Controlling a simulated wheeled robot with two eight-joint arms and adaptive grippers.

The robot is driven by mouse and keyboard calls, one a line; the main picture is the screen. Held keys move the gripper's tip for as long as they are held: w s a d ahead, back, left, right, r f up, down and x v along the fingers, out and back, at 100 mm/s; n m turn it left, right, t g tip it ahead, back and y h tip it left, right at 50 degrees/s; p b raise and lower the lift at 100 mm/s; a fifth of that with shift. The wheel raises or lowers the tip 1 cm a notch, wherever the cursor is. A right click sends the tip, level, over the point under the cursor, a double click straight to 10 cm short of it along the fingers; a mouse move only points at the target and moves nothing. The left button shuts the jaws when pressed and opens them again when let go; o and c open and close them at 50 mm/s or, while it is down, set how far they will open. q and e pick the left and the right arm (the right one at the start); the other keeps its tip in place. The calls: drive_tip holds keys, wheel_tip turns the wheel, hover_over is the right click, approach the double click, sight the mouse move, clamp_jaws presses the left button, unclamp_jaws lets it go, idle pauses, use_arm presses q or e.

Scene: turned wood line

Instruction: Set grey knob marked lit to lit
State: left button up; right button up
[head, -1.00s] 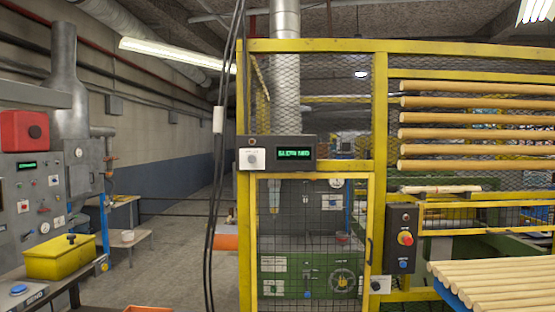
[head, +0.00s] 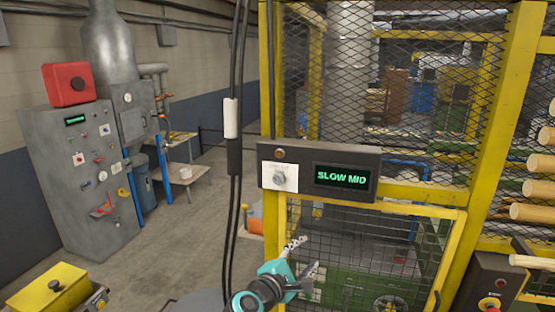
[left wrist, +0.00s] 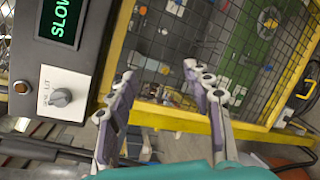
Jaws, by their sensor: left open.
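The grey knob (head: 279,178) sits on a white plate at the left of a dark panel (head: 347,192) on the yellow cage frame. In the left wrist view the knob (left wrist: 60,97) is at the left, with "LIT" printed beside it; I cannot tell surely which way it points. A green display (head: 342,176) on the panel reads "SLOW MID". My left gripper (head: 304,256) is open and empty, below and slightly right of the knob, apart from it. In the left wrist view its two fingers (left wrist: 158,75) stand apart, right of the knob. My right gripper is out of view.
Black cables (head: 235,195) with a white sleeve hang left of the panel. The yellow mesh cage (head: 400,120) stands behind the gripper. A dark control box (head: 495,280) is at lower right. A grey cabinet (head: 85,180) and yellow box (head: 45,290) stand at left, with open floor between.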

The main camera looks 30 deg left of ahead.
sight(277, 182)
use_arm(q)
drive_tip(key=w+a+r+n+t+y+p, duration=0.15)
drive_tip(key=a+r+n+y+p, duration=0.35)
drive_tip(key=a+r+n+p, duration=0.6)
drive_tip(key=shift+n, duration=0.8)
drive_tip(key=w+a, duration=0.1)
drive_tip(key=w, duration=0.1)
drive_tip(key=w+a+r+b, duration=0.1)
drive_tip(key=w, duration=0.2)
drive_tip(key=w+r, duration=0.1)
drive_tip(key=w, duration=0.1)
drive_tip(key=shift+w+a+r+b, duration=0.2)
drive_tip(key=shift+w+a+b, duration=0.1)
drive_tip(key=shift+a, duration=0.1)
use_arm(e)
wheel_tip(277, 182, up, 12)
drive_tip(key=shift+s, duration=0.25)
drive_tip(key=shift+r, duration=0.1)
use_arm(q)
drive_tip(key=c, duration=1.2)
